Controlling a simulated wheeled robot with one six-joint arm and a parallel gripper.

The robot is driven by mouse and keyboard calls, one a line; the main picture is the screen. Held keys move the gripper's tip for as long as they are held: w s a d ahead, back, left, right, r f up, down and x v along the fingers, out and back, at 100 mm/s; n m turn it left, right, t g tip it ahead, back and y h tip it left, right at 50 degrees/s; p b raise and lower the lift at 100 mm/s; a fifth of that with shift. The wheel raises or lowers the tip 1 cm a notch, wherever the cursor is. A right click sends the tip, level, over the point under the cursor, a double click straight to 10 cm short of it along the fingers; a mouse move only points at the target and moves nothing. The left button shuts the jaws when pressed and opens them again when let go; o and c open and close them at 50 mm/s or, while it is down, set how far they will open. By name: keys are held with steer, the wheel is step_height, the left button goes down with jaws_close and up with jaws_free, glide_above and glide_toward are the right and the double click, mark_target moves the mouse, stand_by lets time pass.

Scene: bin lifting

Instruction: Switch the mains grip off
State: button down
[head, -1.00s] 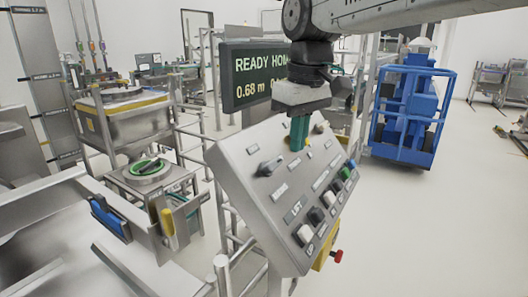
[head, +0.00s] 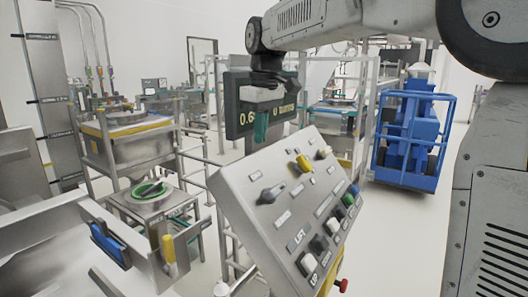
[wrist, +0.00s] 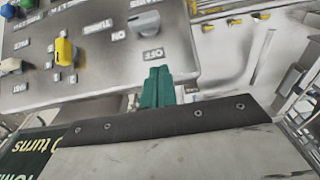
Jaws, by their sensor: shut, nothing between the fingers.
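A grey rotary grip (head: 271,193) sits at the upper left of the sloped control panel (head: 240,190). In the wrist view the grip (wrist: 145,22) has ON and OFF labels beside it. It appears to be the mains grip; I cannot tell which label it points to. My gripper (head: 261,128) has its green fingers shut and empty, above the panel's upper edge and apart from the grip. In the wrist view the fingertips (wrist: 157,72) are near the panel edge by the OFF label.
A yellow knob (head: 304,163) and several coloured buttons share the panel. A display screen (head: 240,100) stands behind my gripper, which partly hides it. A blue caged machine (head: 412,135) is at the right. Railings and a steel table with a green-ringed dial (head: 150,190) are at the left.

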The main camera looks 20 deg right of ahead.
glide_above(267, 192)
steer(key=w+a, duration=0.2)
steer(key=f, duration=0.9)
steer(key=shift+s+d, duration=0.15)
steer(key=shift+s, duration=0.1)
steer(key=shift+s+d+f, duration=0.5)
steer(key=shift+s+f, duration=0.2)
steer(key=shift+f, duration=0.15)
steer(key=shift+s+d+f, duration=0.25)
steer(key=shift+s+f, duration=0.1)
steer(key=shift+f, duration=0.25)
